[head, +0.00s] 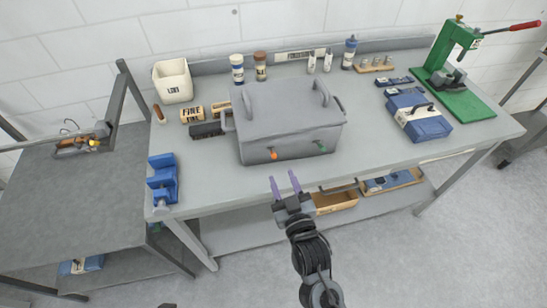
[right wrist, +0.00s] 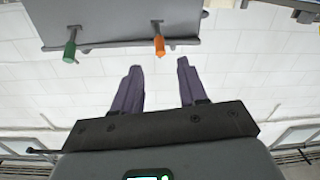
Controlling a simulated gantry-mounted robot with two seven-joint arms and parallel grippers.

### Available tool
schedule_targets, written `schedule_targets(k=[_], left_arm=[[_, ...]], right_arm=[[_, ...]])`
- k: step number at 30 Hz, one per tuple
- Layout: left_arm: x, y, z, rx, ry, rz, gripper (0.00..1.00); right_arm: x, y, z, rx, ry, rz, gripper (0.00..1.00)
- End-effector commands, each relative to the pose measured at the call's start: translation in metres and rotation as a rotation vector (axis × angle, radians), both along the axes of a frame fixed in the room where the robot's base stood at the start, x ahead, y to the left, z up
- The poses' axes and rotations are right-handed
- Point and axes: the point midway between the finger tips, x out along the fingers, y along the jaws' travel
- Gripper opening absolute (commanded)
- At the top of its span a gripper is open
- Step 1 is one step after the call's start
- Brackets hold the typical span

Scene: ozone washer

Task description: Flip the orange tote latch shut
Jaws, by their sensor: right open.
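A grey tote with a lid (head: 285,112) stands on the workbench, with two arched handles on top. On its front are an orange latch (head: 273,153) at the left and a green latch (head: 320,146) at the right. In the right wrist view, which is upside down, the orange latch (right wrist: 159,44) shows at right and the green one (right wrist: 70,48) at left; both stick out from slots. My right gripper (head: 283,178) is open and empty in front of the tote, apart from it. Its purple fingers (right wrist: 159,66) point towards the orange latch. My left gripper is not seen.
A blue vise (head: 163,182) sits at the bench's left front corner. A white bin (head: 173,82), bottles (head: 237,69) and small blocks stand behind and left. A blue case (head: 418,115) and a green press (head: 460,95) stand right. The bench strip before the tote is clear.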

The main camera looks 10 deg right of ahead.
Motion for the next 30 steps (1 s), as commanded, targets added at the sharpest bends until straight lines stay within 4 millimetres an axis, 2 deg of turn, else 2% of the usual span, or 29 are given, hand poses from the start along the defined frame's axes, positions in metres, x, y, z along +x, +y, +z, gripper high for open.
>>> schedule_targets(k=[9, 15, 21, 30], left_arm=[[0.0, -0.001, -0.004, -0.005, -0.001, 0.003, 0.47], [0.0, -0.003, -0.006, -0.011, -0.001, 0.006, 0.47], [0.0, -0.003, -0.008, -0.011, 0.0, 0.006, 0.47], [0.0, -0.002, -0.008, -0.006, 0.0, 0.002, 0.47]], right_arm=[[0.051, 0.008, 0.0, 0.0, 0.0, 0.0, 0.42], [0.077, 0.012, 0.0, 0.0, 0.0, 0.0, 0.42], [0.09, 0.014, 0.0, 0.001, 0.001, 0.001, 0.42], [0.092, 0.014, 0.0, 0.001, 0.001, 0.001, 0.42]])
